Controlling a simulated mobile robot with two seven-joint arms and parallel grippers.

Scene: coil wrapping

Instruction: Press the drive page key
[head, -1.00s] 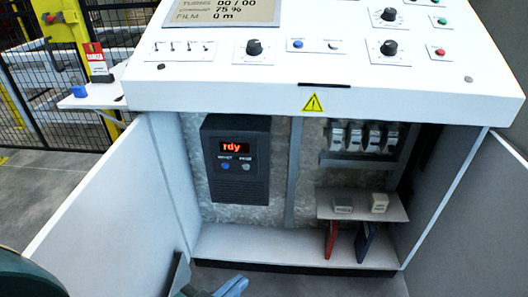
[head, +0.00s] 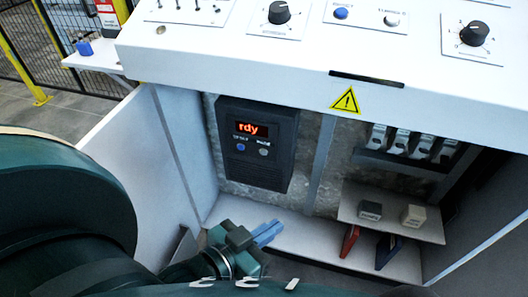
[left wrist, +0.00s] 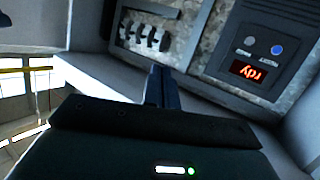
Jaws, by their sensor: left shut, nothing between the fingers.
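The dark drive unit (head: 257,172) hangs on the cabinet's back panel with a red lit display (head: 253,129) reading "rdy". Below the display are a blue key (head: 241,147) and, to its right, a grey page key (head: 264,152). In the left wrist view the drive appears upside down at the right, with the grey key (left wrist: 249,40) left of the blue key (left wrist: 277,47). My left gripper (head: 270,230) is shut and empty, below and in front of the drive, apart from it. Its closed fingers also show in the left wrist view (left wrist: 162,88). My right gripper is out of view.
The white console (head: 230,45) overhangs the cabinet opening. The open left door (head: 120,150) stands beside my arm. Right of the drive are several breakers (head: 410,143) and a small shelf (head: 388,219) with two blocks on it. Red and blue items stand under the shelf.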

